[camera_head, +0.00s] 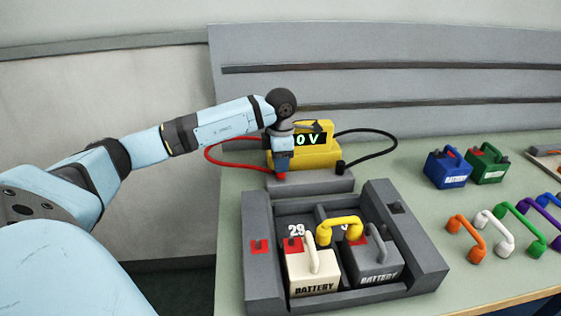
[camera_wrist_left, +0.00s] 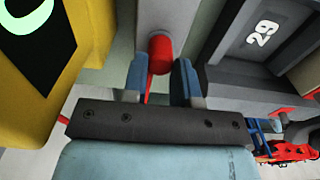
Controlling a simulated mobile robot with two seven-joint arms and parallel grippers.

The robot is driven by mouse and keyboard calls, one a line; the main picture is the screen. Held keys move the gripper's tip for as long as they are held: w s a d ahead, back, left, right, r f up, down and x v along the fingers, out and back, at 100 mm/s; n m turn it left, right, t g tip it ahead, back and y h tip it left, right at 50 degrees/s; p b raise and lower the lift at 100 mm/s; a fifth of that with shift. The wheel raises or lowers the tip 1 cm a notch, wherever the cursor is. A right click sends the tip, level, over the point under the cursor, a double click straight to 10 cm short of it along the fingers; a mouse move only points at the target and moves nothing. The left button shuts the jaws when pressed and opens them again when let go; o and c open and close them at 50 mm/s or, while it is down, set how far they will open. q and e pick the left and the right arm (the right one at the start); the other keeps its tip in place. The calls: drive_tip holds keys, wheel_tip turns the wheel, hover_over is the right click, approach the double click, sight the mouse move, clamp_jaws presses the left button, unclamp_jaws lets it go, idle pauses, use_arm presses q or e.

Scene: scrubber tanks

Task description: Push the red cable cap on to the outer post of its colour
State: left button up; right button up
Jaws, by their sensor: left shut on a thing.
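The red cable cap (camera_head: 281,177) is at the fingertips of my left gripper (camera_head: 282,168), just over the grey block in front of the yellow meter. In the left wrist view the red cap (camera_wrist_left: 161,52) shows between the two blue-grey fingers (camera_wrist_left: 161,85), with the red cable running down from it. The white battery (camera_head: 312,272) and grey battery (camera_head: 373,262) sit side by side in the grey tray (camera_head: 262,272). A red terminal (camera_head: 293,245) is at the white battery's left, outer side. A yellow link (camera_head: 340,222) bridges the two batteries. My right gripper is not in view.
The yellow meter (camera_head: 315,157) reads 0 V, and its black cap (camera_head: 340,168) rests at the right of the grey block (camera_head: 318,184). A blue battery (camera_head: 447,170), green battery (camera_head: 487,166) and several coloured links, including an orange one (camera_head: 466,236), stand at the right.

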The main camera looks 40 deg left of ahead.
use_arm(q)
drive_tip(key=shift+r+p, duration=0.65)
drive_tip(key=shift+r, duration=0.55)
drive_tip(key=shift+r+p, duration=0.75)
drive_tip(key=shift+r, duration=0.45)
drive_tip(key=shift+r, duration=0.3)
wheel_tip(320, 180, up, 4)
drive_tip(key=shift+m+p, duration=1.1)
drive_tip(key=shift+p, duration=0.15)
drive_tip(key=s+d, duration=0.5)
drive_tip(key=d, duration=0.1)
drive_tip(key=s+d, duration=1.1)
drive_tip(key=d, duration=0.2)
drive_tip(key=shift+s, duration=0.35)
drive_tip(key=shift+a, duration=0.1)
